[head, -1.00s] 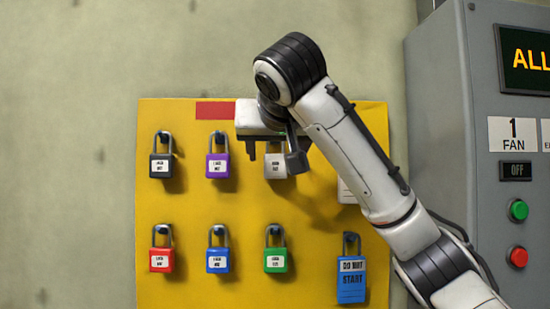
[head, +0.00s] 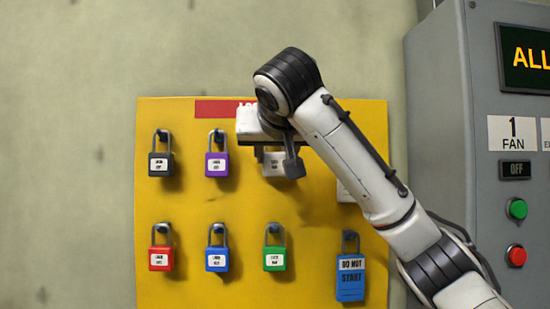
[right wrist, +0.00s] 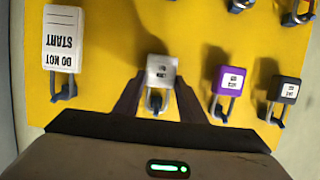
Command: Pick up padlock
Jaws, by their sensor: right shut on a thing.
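A silver-white padlock (head: 272,168) with a white label hangs in the top row of the yellow board (head: 190,205). My right gripper (head: 277,163) is in front of it and shut on it. In the right wrist view the padlock (right wrist: 160,71) sits between the two dark fingers of my right gripper (right wrist: 158,92), with its shackle toward the palm. The padlock is still at the board, and the gripper hides its shackle in the head view. My left gripper is not in view.
Beside it hang a purple padlock (head: 217,164) and a black padlock (head: 160,164). Below hang red (head: 161,259), blue (head: 217,259) and green (head: 274,259) padlocks. A blue tag (head: 350,280) hangs lower right. A grey control cabinet (head: 440,130) stands at the right.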

